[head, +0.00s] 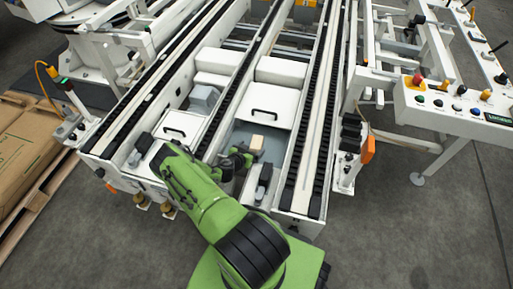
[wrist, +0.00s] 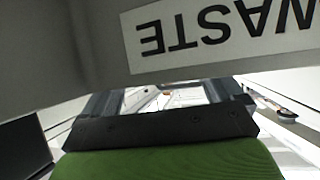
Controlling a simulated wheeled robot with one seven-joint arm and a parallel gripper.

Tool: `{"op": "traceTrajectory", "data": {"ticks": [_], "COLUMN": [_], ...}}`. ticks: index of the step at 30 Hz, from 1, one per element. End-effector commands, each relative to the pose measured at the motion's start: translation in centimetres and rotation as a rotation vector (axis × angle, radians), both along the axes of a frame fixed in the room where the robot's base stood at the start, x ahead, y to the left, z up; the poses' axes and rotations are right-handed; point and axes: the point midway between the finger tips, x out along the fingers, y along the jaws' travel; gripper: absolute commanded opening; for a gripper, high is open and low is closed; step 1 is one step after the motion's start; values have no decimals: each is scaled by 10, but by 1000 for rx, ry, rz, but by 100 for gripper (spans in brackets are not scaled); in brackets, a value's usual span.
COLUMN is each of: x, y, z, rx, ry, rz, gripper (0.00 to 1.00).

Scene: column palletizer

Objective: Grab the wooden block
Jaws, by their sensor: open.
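The wooden block (head: 257,142) is a small tan block on a grey surface between two conveyor rails in the head view. My gripper (head: 241,152) is just left of the block and close to it; I cannot tell whether they touch. In the wrist view my gripper (wrist: 166,94) is open, with its two dark fingers apart and no block seen between them. The block does not show in the wrist view.
White conveyor rails with black chains flank the block. A white cover with a black handle (head: 270,112) lies behind it. A grey panel labelled WASTE (wrist: 218,30) hangs close above in the wrist view. A control panel (head: 455,108) stands at the right.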

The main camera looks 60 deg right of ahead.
Motion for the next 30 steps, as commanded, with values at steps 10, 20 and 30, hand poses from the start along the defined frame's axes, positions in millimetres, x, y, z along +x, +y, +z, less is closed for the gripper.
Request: {"op": "traceTrajectory", "data": {"ticks": [10,20,30], "x": [0,0,0], "y": [-45,-45,-44], "z": [-20,-19,-19], "rx": [-1,-1,-1], "ry": [1,1,1], "rz": [-1,-2,-2], "gripper": [93,67,24]}}
